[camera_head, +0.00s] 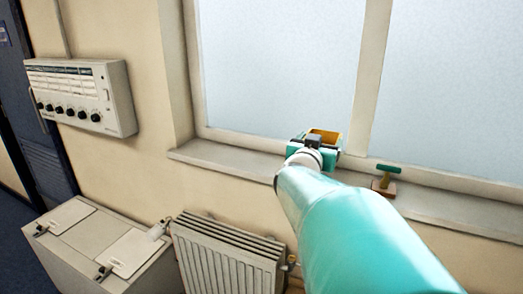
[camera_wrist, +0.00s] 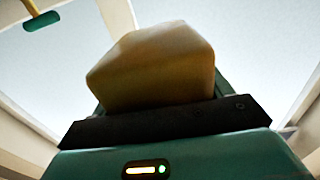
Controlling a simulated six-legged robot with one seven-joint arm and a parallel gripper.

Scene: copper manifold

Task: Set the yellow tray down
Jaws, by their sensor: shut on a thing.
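The yellow tray (camera_head: 325,136) shows in the head view at the window sill, just beyond my gripper (camera_head: 314,145). My gripper is shut on it. In the wrist view the tray (camera_wrist: 155,68) fills the upper middle as a dull yellow, blocky shape above the dark edge of my gripper (camera_wrist: 165,122). Most of the jaws and the tray's underside are hidden. I cannot tell whether the tray touches the sill (camera_head: 225,160).
A green-handled stamp-like object (camera_head: 386,180) stands on the sill to the right of my gripper; a green end (camera_wrist: 42,20) shows at the wrist view's upper left. Below are a radiator (camera_head: 225,255) and a grey cabinet (camera_head: 85,250). A control box (camera_head: 82,95) hangs on the left wall. The sill's left stretch is clear.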

